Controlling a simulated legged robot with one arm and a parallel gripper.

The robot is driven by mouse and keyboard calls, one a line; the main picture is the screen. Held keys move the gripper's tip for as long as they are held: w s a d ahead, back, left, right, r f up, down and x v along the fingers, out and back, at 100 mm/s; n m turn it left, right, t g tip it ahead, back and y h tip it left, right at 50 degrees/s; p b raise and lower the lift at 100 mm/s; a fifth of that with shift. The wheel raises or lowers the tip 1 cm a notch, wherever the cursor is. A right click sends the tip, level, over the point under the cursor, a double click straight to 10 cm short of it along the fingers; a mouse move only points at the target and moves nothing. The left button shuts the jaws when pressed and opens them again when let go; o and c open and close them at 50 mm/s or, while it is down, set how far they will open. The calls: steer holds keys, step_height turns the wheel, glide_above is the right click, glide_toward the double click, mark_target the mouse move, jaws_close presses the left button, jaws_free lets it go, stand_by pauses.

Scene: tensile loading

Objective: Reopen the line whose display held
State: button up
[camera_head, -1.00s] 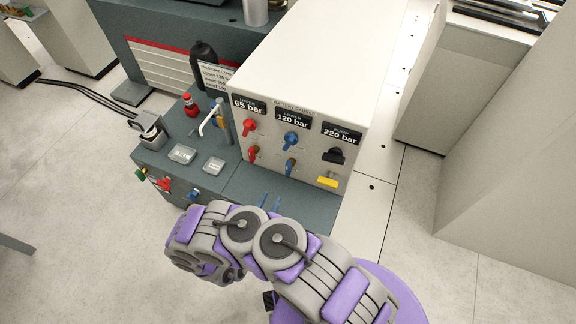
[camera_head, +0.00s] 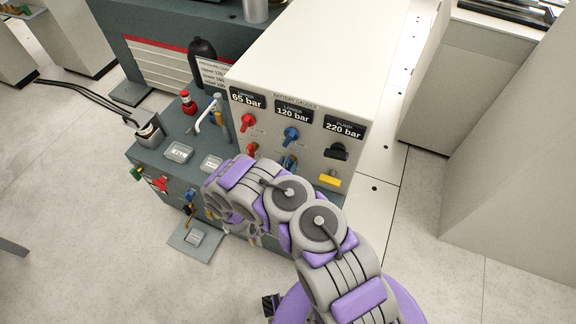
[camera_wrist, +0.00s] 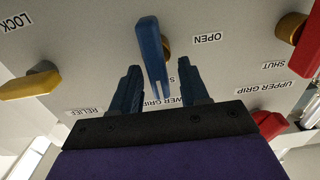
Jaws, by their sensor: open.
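The pale panel (camera_head: 262,135) has three displays: upper (camera_head: 247,98) reads 65 bar, lower (camera_head: 293,115) 120 bar and pump (camera_head: 344,128) 220 bar. Under the lower display are a blue knob (camera_head: 291,135) and a blue lever (camera_head: 290,160), partly hidden by my arm. In the wrist view, the blue lever (camera_wrist: 149,40) stands between the fingers of my open gripper (camera_wrist: 160,66), with visible gaps on both sides. Its brass pivot is beside the OPEN label (camera_wrist: 207,38); the LOWER GRIP label (camera_wrist: 185,102) is partly covered. A red lever (camera_head: 252,149) is to the left in the head view.
A yellow handle (camera_head: 329,180) is right of the blue lever in the head view; it also shows in the wrist view (camera_wrist: 30,85). A red upper-grip lever (camera_wrist: 308,45) lies close on the other side. A pressure card (camera_head: 211,72) stands left, its small text unclear.

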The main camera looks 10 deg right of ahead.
steer(key=shift+w+d, duration=0.3)
steer(key=shift+w, duration=0.1)
jaws_close()
